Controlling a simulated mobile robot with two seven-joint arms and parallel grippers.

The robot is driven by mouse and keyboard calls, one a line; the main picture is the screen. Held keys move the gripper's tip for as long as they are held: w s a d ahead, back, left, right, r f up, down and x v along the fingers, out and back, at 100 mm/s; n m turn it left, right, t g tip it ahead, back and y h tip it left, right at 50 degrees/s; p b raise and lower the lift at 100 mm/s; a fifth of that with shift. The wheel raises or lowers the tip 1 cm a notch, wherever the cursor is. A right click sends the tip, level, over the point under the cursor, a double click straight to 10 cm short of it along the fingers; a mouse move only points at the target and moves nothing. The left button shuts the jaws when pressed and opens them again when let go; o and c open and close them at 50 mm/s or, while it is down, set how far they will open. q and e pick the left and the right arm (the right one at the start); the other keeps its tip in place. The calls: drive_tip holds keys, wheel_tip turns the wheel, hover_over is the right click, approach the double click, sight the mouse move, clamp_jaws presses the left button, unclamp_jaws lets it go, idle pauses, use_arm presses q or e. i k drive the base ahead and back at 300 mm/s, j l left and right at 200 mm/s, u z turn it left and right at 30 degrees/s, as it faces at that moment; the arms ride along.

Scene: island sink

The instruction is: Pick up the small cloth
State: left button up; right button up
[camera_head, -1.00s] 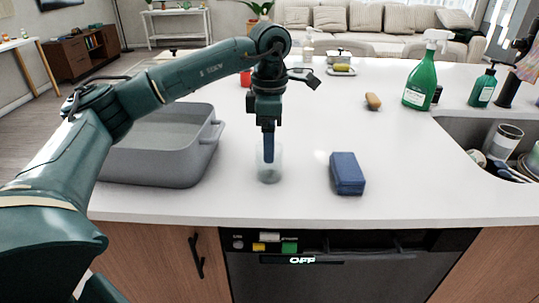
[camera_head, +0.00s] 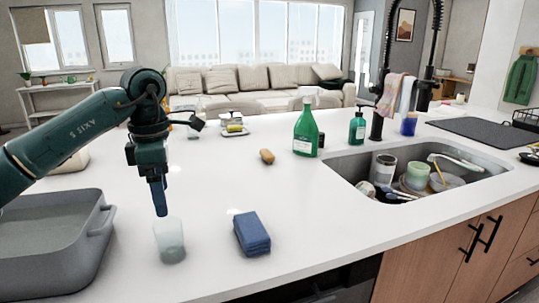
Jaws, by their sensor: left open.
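A small pinkish cloth (camera_head: 396,92) with paler and bluish parts hangs by the black faucet at the back of the sink. A blue block (camera_head: 252,233), perhaps a folded cloth or a sponge, lies on the white counter near the front edge. My left gripper (camera_head: 159,198) points down with its fingers seen edge-on, just above or behind a frosted cup (camera_head: 170,241). It is open and holds nothing that I can see. It is left of the blue block and far from the hanging cloth. My right gripper is out of view.
A grey basin (camera_head: 48,240) sits at the left. The sink (camera_head: 345,165) holds dishes. The middle counter is clear.

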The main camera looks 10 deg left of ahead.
sight(254, 239)
drive_tip(key=k+l, duration=0.8)
drive_tip(key=k, duration=0.05)
